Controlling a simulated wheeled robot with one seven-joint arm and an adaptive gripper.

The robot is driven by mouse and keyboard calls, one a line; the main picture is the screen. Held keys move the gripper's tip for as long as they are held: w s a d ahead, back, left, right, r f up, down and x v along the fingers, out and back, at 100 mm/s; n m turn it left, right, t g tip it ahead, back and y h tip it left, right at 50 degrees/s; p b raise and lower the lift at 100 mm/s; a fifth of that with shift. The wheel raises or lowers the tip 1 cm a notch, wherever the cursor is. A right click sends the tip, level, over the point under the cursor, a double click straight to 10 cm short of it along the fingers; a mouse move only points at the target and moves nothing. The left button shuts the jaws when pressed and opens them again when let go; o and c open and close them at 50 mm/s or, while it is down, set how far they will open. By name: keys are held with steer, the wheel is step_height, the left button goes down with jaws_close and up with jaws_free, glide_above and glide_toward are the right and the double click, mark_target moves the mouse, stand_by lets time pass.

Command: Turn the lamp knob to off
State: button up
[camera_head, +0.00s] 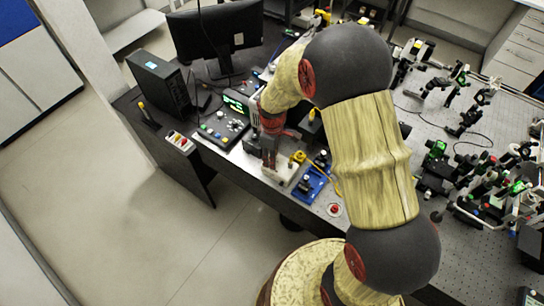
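My gripper (269,160), dark with red parts, points down at the front left of the bench. Its fingertips are over or against a pale box (282,172). They are small in this view, so I cannot tell whether they touch the box or how far apart they are. No lamp knob can be made out for certain; one at the fingertips would be hidden by the gripper. A dark control panel (222,132) with small coloured knobs and a green display lies just left of my gripper.
A blue tray-like unit (312,184) and a red button (335,210) are right of my gripper. A small switch box (180,142), a black computer case (160,83) and a monitor (218,38) stand left. Optical mounts crowd the perforated bench (430,125) at right.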

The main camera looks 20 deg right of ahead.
step_height(320, 180, up, 12)
stand_by(0.4)
steer(key=shift+f, duration=0.1)
stand_by(0.4)
steer(key=s+r+m+t+b, duration=0.2)
steer(key=s+r+m+b, duration=0.3)
steer(key=s, duration=0.6)
steer(key=s+r+m+t+b, duration=0.3)
steer(key=s+r+m+b, duration=0.2)
steer(key=s, duration=0.6)
steer(key=shift+t, duration=0.3)
steer(key=shift+r, duration=0.1)
steer(key=shift+c, duration=0.4)
stand_by(0.5)
